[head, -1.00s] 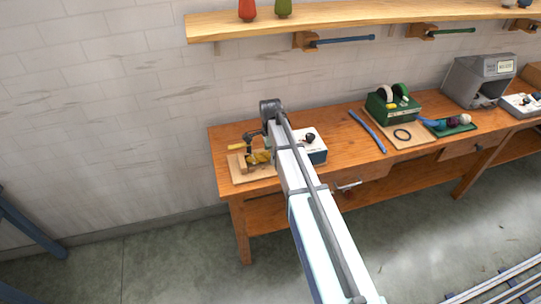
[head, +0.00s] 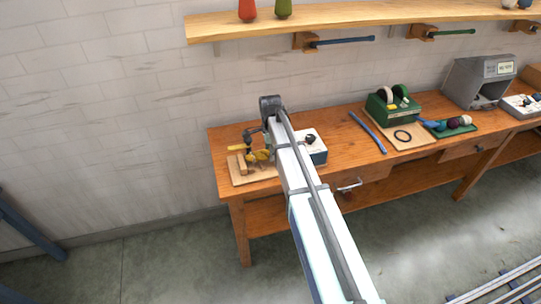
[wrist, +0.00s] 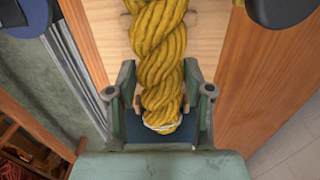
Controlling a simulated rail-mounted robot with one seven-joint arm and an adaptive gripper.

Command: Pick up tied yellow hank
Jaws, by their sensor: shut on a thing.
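The yellow hank (wrist: 158,45) is a thick twisted rope of wool with a pale tie near its lower end in the wrist view. My gripper (wrist: 160,98) is shut on it, with one finger on each side of the twist. The upper end of the hank runs out of the wrist picture. In the head view the hank (head: 262,155) shows as a small yellow patch over a light wooden board (head: 245,180) at the bench's left end. My arm partly hides this spot, and any gap below the hank is unclear.
A white box with a dark knob (head: 318,152) stands just right of my arm on the wooden bench (head: 345,150). Further right are a blue rod (head: 367,132), a green tape dispenser (head: 392,106) and a grey machine (head: 478,82). A shelf (head: 350,20) runs above.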

